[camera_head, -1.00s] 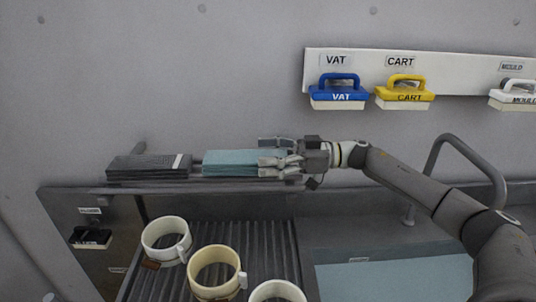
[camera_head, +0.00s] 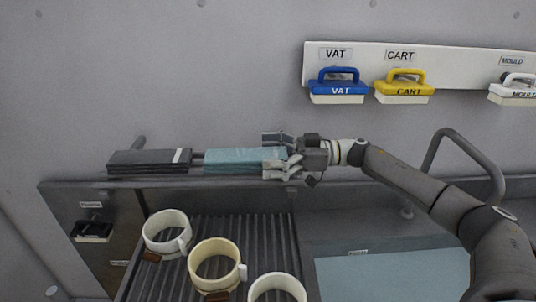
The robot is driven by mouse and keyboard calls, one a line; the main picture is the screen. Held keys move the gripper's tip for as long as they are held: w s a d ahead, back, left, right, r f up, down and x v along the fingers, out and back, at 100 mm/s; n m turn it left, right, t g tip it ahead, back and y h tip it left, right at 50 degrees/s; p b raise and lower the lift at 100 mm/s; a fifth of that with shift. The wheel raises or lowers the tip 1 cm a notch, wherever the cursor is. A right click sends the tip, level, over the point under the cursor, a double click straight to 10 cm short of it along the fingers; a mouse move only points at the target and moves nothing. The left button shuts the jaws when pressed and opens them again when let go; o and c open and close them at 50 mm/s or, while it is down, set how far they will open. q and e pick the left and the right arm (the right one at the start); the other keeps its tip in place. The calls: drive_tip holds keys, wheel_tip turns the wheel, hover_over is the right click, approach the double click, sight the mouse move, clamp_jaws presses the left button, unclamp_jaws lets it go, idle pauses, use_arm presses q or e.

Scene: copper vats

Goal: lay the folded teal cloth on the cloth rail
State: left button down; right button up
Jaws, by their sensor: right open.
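The folded teal cloth (camera_head: 236,161) lies flat on the cloth rail (camera_head: 128,183), to the right of a folded dark grey cloth (camera_head: 148,161). My right gripper (camera_head: 276,155) is at the right end of the teal cloth, its fingers pointing left and spread apart. One finger shows behind the cloth's end and one in front of it. Whether a finger still touches the cloth I cannot tell. My left gripper is not in view.
Blue VAT (camera_head: 338,87) and yellow CART (camera_head: 404,88) brushes and a white MOULD brush (camera_head: 514,91) hang on a white wall board. Cream ring moulds (camera_head: 214,266) stand on a ribbed drainer below. A grey tap (camera_head: 466,147) rises at right. A black brush (camera_head: 91,231) hangs at lower left.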

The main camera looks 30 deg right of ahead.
drive_tip(key=shift+r, duration=0.1)
drive_tip(key=shift+s+d, duration=0.15)
drive_tip(key=shift+d, duration=0.15)
drive_tip(key=b+v, duration=0.4)
drive_tip(key=v, duration=0.7)
drive_tip(key=shift+d+b, duration=0.2)
drive_tip(key=shift+b, duration=0.1)
drive_tip(key=shift+s, duration=0.1)
drive_tip(key=shift+a, duration=0.1)
